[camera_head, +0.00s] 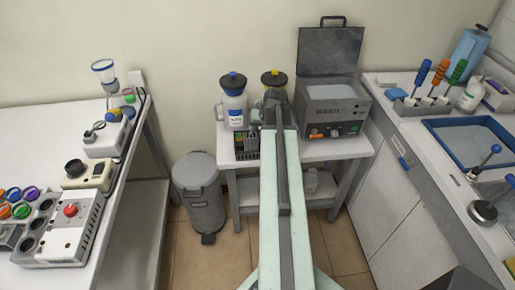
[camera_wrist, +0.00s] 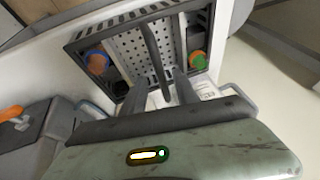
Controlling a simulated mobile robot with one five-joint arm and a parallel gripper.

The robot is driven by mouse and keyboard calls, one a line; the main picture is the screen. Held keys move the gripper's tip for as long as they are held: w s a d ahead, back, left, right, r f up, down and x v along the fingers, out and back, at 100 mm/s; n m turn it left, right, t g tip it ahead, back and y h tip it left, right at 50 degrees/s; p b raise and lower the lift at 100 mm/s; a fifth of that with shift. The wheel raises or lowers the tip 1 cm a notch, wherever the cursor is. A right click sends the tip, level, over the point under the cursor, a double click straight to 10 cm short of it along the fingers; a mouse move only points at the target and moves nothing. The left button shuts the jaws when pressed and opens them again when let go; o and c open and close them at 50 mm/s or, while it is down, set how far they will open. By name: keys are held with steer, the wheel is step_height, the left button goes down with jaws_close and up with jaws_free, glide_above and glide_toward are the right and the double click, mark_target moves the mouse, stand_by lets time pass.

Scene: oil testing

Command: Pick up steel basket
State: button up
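The steel basket (camera_wrist: 128,45) fills the upper middle of the wrist view. It has a dark rim, a perforated floor and a dark bar-like handle (camera_wrist: 152,50) across its middle. Bottle-like items with blue, orange and green tops sit at its left and right ends. My gripper (camera_wrist: 160,92) is open, with one finger on each side of the handle's near end. I cannot tell whether the fingers touch it. In the head view, a dark slotted box (camera_head: 246,146), which looks like the basket, is partly hidden by my arm; my gripper is unclear there.
The small table (camera_head: 330,150) also holds a blue-lidded jug (camera_head: 233,103), a yellow-lidded jug (camera_head: 273,79) and a grey machine (camera_head: 335,110) with raised lid. A grey bin (camera_head: 200,190) stands left of it. Benches (camera_head: 50,150) flank both sides.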

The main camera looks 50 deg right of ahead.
mark_target(256, 145)
steer(key=b+x, duration=0.1)
steer(key=x, duration=0.1)
steer(key=b+x, duration=0.1)
steer(key=x, duration=0.1)
steer(key=shift+a+f+b, duration=0.15)
steer(key=shift+a+b, duration=0.1)
steer(key=shift+b, duration=0.05)
steer(key=shift+r, duration=0.2)
jaws_close()
step_height(256, 145, up, 10)
steer(key=p, duration=1)
steer(key=shift+r+p, duration=0.15)
steer(key=shift+p, duration=0.2)
